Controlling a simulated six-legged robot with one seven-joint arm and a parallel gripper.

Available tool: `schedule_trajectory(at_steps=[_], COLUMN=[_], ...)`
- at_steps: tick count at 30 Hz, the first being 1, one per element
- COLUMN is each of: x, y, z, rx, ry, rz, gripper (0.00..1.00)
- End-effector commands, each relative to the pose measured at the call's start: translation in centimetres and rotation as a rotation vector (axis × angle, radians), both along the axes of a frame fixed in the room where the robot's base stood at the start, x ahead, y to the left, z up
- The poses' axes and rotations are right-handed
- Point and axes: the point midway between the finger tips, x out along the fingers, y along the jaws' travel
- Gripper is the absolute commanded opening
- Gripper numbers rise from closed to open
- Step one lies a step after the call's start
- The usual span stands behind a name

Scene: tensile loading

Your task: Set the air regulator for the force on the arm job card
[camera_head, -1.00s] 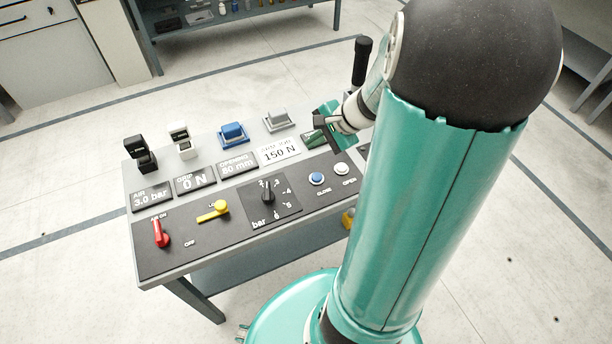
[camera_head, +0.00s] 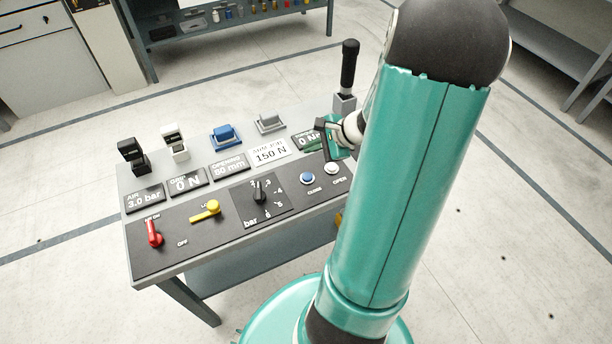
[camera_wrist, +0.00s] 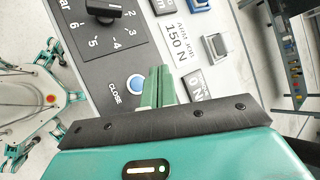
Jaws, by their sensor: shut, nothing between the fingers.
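The air regulator is a black knob (camera_head: 259,191) on a dark dial plate marked in bar; it also shows in the wrist view (camera_wrist: 103,9). The arm job card (camera_head: 270,152) reads 150 N and shows in the wrist view too (camera_wrist: 177,42). The air display (camera_head: 145,199) reads 3.0 bar. My gripper (camera_head: 328,155) is at the right part of the console, above the area by the white OPEN button (camera_head: 331,168). In the wrist view its green fingers (camera_wrist: 158,85) are together and empty, beside the blue CLOSE button (camera_wrist: 136,84). The knob is apart from my fingers.
A red lever (camera_head: 154,233) and a yellow lever (camera_head: 206,211) sit left of the knob. Black, white, blue and grey fixtures line the back edge. A tall black-handled lever (camera_head: 348,70) stands at the back right. Open floor surrounds the console.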

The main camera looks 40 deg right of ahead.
Motion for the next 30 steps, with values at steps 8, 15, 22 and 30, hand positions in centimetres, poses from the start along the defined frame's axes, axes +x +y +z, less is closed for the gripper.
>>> schedule_trajectory(at_steps=[8, 15, 22, 30], x=[0.0, 0.0, 0.0, 0.0], y=[0.1, 0.3, 0.3, 0.3], z=[-1.9, -5.2, -7.8, -8.8], rx=[0.003, 0.006, 0.002, 0.0], ry=[0.002, 0.002, 0.001, 0.001], rz=[0.001, 0.003, 0.005, 0.005], gripper=[0.0, 0.0, 0.0, 0.0])
